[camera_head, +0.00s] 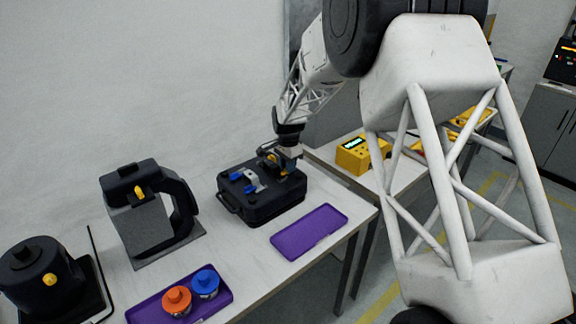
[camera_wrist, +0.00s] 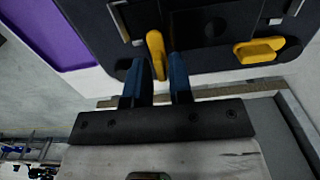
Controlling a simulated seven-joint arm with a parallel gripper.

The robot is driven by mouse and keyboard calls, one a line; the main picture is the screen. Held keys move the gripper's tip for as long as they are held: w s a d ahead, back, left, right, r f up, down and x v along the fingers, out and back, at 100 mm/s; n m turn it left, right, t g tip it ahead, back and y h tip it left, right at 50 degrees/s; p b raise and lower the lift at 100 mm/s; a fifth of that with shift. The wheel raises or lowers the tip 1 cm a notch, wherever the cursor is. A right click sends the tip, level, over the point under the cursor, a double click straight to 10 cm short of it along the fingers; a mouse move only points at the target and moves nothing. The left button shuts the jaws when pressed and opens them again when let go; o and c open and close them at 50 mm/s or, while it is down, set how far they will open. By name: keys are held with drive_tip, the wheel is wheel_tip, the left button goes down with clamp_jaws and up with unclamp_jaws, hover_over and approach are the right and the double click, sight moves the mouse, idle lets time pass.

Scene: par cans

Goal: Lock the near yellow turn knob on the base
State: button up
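The base is a black case (camera_head: 262,205) on the white table in the head view. Its dark top also shows in the wrist view (camera_wrist: 110,45). The near yellow turn knob (camera_wrist: 155,50) is on the purple tray's side, its handle pointing along my fingers. The other yellow knob (camera_wrist: 258,51) lies crosswise to the right. My gripper (camera_wrist: 158,68) has its blue fingers apart, one on each side of the near knob's lower end. Contact is not clear. In the head view my gripper (camera_head: 276,160) is low at the case's right back edge, hiding the knobs there.
An empty purple tray (camera_head: 309,231) lies in front of the case. Another purple tray (camera_head: 222,306) holds an orange-lidded can (camera_head: 177,301) and a blue-lidded can (camera_head: 206,284). A dark stand (camera_head: 145,215) is at left. A yellow device (camera_head: 360,155) stands behind right.

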drive_tip(key=shift+r, duration=0.1)
drive_tip(key=shift+r, duration=3.8)
drive_tip(key=s+d+r+n+t, duration=0.1)
drive_tip(key=s+d+r+n, duration=0.1)
drive_tip(key=s+d+r, duration=0.8)
drive_tip(key=s+d+r+n, duration=0.2)
drive_tip(key=s+d+r, duration=0.4)
drive_tip(key=s, duration=0.7)
drive_tip(key=s+d+n, duration=0.1)
drive_tip(key=s+d, duration=0.2)
drive_tip(key=s, duration=0.6)
drive_tip(key=s+d+f+n+t, duration=0.1)
drive_tip(key=s+d, duration=0.3)
drive_tip(key=s, duration=0.6)
drive_tip(key=s+d+f+n, duration=0.1)
drive_tip(key=s+d+n, duration=0.2)
drive_tip(key=s, duration=0.7)
drive_tip(key=shift+d+f+t, duration=0.25)
drive_tip(key=shift+d+t, duration=0.05)
drive_tip(key=shift+d, duration=0.05)
